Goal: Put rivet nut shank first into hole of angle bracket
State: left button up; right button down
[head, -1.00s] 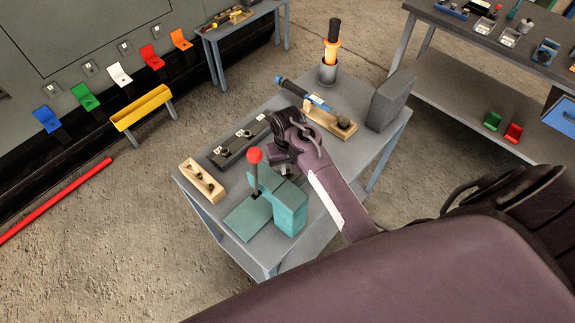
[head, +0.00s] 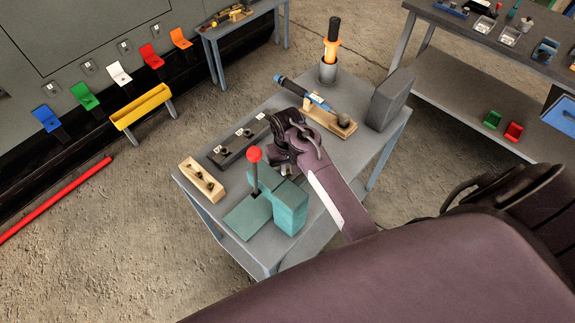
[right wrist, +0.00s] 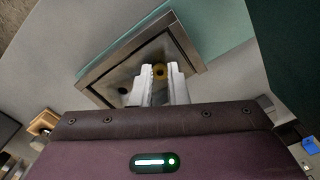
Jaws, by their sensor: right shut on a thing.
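My right gripper (right wrist: 161,84) is shut on a small brass rivet nut (right wrist: 160,71), whose round end with a dark centre shows between the white fingers. Behind the fingers lies a grey metal piece with a raised edge, which looks like the angle bracket (right wrist: 182,38). A dark round spot, perhaps its hole, shows just left of the fingers. Whether the nut touches the bracket, I cannot tell. In the head view my right gripper (head: 283,163) is low over the table, behind the teal lever tool; nut and bracket are hidden there. My left gripper is out of view.
The teal tool (head: 288,207) with a red-knobbed lever (head: 255,154) stands close to my gripper. A wooden block (head: 202,179), a dark rack (head: 230,146), a blue-handled tool on a wooden stand (head: 320,117), an orange-handled tool in a cup (head: 328,73) and a grey block (head: 391,100) crowd the table.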

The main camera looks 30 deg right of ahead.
jog(key=c, duration=1.3)
grip_release()
jog(key=shift+c, duration=0.2)
